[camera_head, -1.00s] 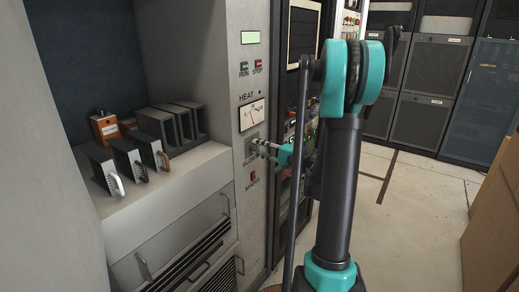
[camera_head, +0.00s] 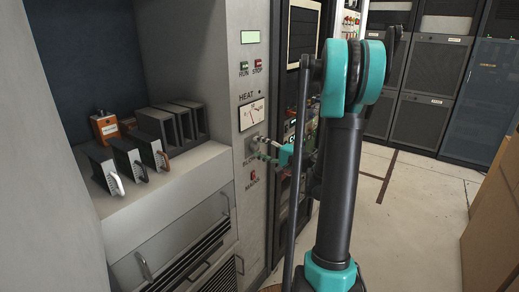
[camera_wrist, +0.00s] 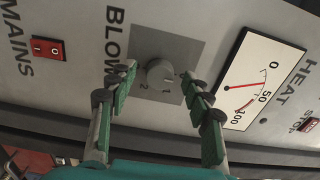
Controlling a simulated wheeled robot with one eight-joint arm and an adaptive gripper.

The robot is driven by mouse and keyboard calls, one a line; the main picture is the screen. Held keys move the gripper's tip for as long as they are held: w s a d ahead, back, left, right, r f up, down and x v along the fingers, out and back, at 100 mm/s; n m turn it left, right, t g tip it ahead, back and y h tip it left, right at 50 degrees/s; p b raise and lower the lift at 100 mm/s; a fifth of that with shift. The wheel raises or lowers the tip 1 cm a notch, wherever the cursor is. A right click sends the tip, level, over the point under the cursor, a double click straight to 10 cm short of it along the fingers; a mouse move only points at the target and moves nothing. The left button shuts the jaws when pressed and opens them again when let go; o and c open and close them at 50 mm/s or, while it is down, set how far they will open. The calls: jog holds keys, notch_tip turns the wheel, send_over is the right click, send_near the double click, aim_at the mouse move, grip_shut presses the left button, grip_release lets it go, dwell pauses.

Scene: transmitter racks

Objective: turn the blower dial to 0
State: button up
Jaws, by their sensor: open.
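The blower dial (camera_wrist: 161,73) is a round grey knob on a square grey plate in the wrist view, beside the partly covered label "BLOW". The digits 1 and 2 show near it; a 0 by the dial is not readable. My gripper (camera_wrist: 158,82) is open, with one green-padded finger on each side of the dial and gaps between fingers and knob. In the head view my gripper (camera_head: 262,149) is at the grey panel, in front of the dial (camera_head: 253,142), which shows only small.
A red MAINS switch (camera_wrist: 47,48) and a HEAT meter (camera_wrist: 262,80) flank the dial. RUN and STOP buttons (camera_head: 251,65) sit higher on the panel. Handled modules (camera_head: 128,160) stand on the shelf at left. Cardboard boxes (camera_head: 495,210) stand at right, with open floor between.

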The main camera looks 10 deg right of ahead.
jog(key=v, duration=1.1)
jog(key=shift+s+d, duration=0.2)
jog(key=shift+s, duration=0.05)
jog(key=s+a+f+n+g+h, duration=0.45)
jog(key=s+a+f+g, duration=0.25)
jog(key=s+a+f, duration=0.35)
jog(key=s+d+f+n+g+h, duration=0.1)
jog(key=s+d+f+n+h, duration=0.3)
jog(key=s+h, duration=0.4)
jog(key=shift+s+d+f+g, duration=0.3)
jog(key=shift+s+d+f, duration=0.3)
jog(key=shift+s+f, duration=0.7)
jog(key=shift+s+r, duration=0.1)
jog(key=shift+r, duration=0.05)
